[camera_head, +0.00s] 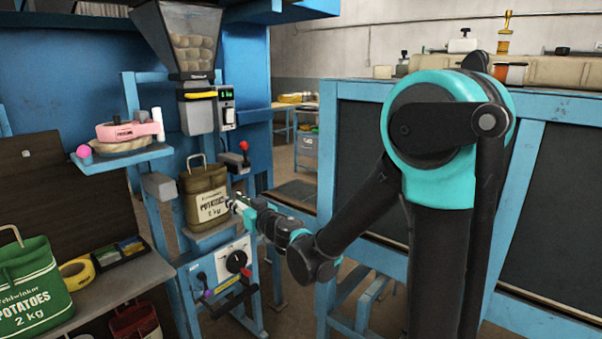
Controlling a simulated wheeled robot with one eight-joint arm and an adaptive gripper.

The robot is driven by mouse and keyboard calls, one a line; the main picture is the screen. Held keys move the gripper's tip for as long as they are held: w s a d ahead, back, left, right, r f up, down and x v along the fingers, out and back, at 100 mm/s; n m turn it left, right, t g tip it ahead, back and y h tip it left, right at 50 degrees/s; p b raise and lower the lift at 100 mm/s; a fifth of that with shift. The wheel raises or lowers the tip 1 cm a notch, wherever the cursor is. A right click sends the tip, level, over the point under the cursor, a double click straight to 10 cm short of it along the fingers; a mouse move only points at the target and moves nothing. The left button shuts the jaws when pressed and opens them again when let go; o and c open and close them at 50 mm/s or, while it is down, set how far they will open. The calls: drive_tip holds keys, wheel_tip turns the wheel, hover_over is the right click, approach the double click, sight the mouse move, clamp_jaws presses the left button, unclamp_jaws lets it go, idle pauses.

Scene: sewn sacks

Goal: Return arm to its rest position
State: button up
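My arm, black with teal joints, stands at the right and reaches left across the picture. My gripper (237,206) is at the right side of an olive-brown potato sack (205,197). The sack stands upright under the filling machine, marked "POTATOES 2 kg", with its handle up. The gripper's fingers are small and pale here. I cannot tell whether they touch the sack or are open or shut.
A hopper (187,38) of potatoes hangs above the sack. A control box (226,263) with levers sits below. A blue-framed partition (325,170) stands behind my arm.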

drive_tip(key=w+d+f+m+t+h, duration=0.1)
drive_tip(key=w+d+m+t+h, duration=0.2)
drive_tip(key=d, duration=0.6)
drive_tip(key=w+d+m+h, duration=0.1)
drive_tip(key=d+m+h, duration=0.1)
drive_tip(key=d+h, duration=0.45)
drive_tip(key=s+d+f+m+g+h, duration=0.15)
drive_tip(key=d+f, duration=0.25)
drive_tip(key=d, duration=0.4)
drive_tip(key=s+d+f+m+g+h, duration=0.1)
drive_tip(key=s+d+f+m+h, duration=0.15)
drive_tip(key=d, duration=0.65)
drive_tip(key=s+d+f+g+h, duration=0.1)
drive_tip(key=s+d+f+g, duration=0.55)
drive_tip(key=s+f, duration=0.45)
drive_tip(key=s+f+g+y, duration=0.2)
drive_tip(key=s+f, duration=0.3)
drive_tip(key=s, duration=0.6)
drive_tip(key=shift+s+a+g, duration=0.2)
drive_tip(key=shift+a+g, duration=0.1)
drive_tip(key=shift+g, duration=0.3)
